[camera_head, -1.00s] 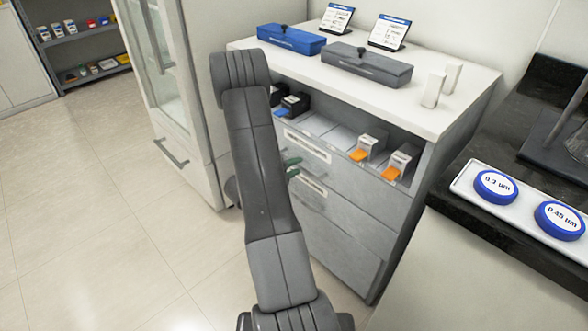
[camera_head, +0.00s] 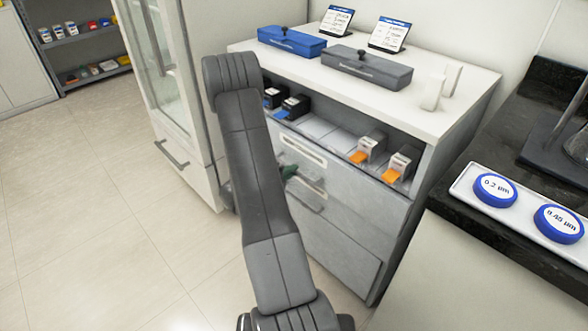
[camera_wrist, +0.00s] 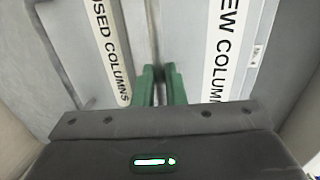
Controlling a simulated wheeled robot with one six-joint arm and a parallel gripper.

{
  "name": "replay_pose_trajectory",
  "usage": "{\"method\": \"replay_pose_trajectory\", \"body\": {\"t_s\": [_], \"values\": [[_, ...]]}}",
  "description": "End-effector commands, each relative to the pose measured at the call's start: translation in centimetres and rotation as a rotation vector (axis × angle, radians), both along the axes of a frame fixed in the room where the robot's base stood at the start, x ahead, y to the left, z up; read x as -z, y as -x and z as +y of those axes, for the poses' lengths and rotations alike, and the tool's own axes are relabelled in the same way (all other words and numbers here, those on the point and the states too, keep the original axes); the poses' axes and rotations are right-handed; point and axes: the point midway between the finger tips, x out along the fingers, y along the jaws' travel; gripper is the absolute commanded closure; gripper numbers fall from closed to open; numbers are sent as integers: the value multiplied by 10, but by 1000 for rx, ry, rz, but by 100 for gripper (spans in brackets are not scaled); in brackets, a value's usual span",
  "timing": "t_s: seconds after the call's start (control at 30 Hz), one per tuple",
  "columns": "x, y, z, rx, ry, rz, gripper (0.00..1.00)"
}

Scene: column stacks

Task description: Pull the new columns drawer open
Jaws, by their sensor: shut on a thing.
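The new columns drawer (camera_wrist: 180,40) shows in the wrist view with its white "NEW COLUMNS" label (camera_wrist: 228,55). Beside it at left is the used columns drawer (camera_wrist: 65,45), with its own label. My gripper (camera_wrist: 158,85) has green fingers close together, between the two labels, beside the new columns drawer. They are shut on its handle, which is mostly hidden by them. In the head view my gripper (camera_head: 288,171) is mostly behind my arm, at the upper drawer front (camera_head: 335,185). The drawer lettering is unreadable there.
The cabinet top (camera_head: 450,90) holds a blue box (camera_head: 291,41) and a grey box (camera_head: 366,71). A glass-door cabinet (camera_head: 158,70) stands left. Floor (camera_head: 110,220) in front is clear.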

Motion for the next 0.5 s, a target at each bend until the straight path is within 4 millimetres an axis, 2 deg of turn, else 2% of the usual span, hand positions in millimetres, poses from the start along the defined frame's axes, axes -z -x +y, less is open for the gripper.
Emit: {"method": "replay_pose_trajectory", "body": {"t_s": [0.5], "values": [[-3, 94, 95, -10, 2, 5, 100]]}}
